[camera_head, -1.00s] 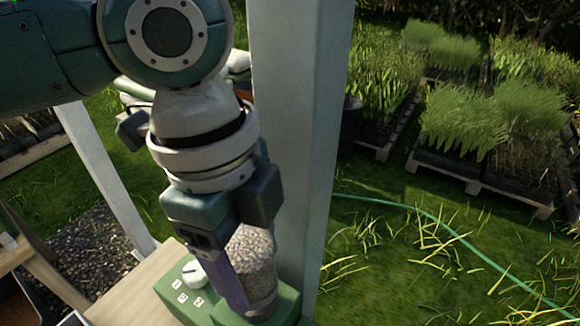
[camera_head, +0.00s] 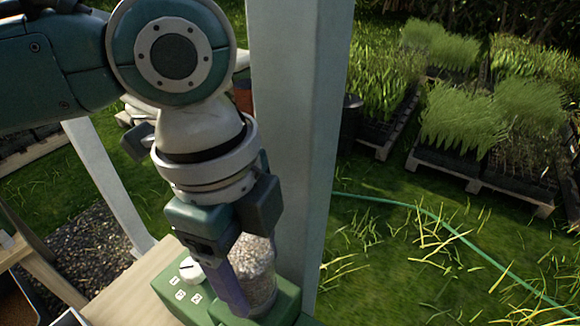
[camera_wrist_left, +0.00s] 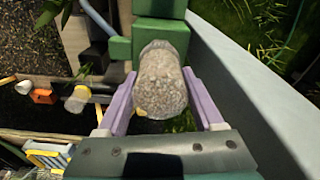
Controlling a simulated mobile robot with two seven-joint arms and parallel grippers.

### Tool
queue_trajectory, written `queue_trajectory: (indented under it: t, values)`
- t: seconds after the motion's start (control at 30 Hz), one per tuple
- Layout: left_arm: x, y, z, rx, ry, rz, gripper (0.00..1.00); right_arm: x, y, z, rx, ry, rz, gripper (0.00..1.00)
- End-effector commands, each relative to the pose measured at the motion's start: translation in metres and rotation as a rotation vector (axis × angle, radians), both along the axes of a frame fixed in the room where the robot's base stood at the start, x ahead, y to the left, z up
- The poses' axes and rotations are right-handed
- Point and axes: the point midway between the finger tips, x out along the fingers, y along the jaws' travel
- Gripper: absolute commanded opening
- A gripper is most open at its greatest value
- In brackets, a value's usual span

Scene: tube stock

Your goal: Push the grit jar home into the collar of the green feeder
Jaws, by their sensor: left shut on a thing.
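The grit jar (camera_head: 258,272) is a clear jar full of pale grit. It stands roughly upright at the green feeder (camera_head: 172,293), its lower end at the feeder's top; I cannot tell how deep it sits in the collar. My left gripper (camera_head: 238,300) points down and is shut on the jar, a purple finger along its near side. In the left wrist view the jar (camera_wrist_left: 161,85) lies between the two purple fingers of the left gripper (camera_wrist_left: 160,95), with the green feeder (camera_wrist_left: 149,32) beyond it. My right gripper is not in view.
The feeder stands on a pale wooden bench top (camera_head: 118,297). A thick pale post (camera_head: 295,130) rises close beside the jar and gripper. A white dial (camera_head: 190,268) sits on the feeder. Grass with a green hose (camera_head: 420,208) and pallets of seedlings lies beyond.

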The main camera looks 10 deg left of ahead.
Motion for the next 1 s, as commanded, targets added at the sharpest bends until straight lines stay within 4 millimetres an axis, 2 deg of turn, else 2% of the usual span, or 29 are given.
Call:
queue_trajectory:
  t: [0.27, 0.3, 0.57, 0.87, 1.0]
  values:
    - [0.000, 0.000, -0.003, 0.000, 0.001, 0.000, 0.04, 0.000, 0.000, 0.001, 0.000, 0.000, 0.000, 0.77]
    - [0.000, 0.000, -0.004, 0.000, 0.000, 0.000, 0.69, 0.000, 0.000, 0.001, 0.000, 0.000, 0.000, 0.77]
    - [0.000, 0.000, -0.003, 0.000, 0.000, 0.000, 0.99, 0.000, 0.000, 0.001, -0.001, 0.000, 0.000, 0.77]
    - [0.000, 0.000, -0.001, 0.000, -0.001, 0.000, 1.00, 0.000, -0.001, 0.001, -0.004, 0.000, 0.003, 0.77]
    - [0.001, 0.002, 0.018, -0.002, -0.004, -0.002, 1.00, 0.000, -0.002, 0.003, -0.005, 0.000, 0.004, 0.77]
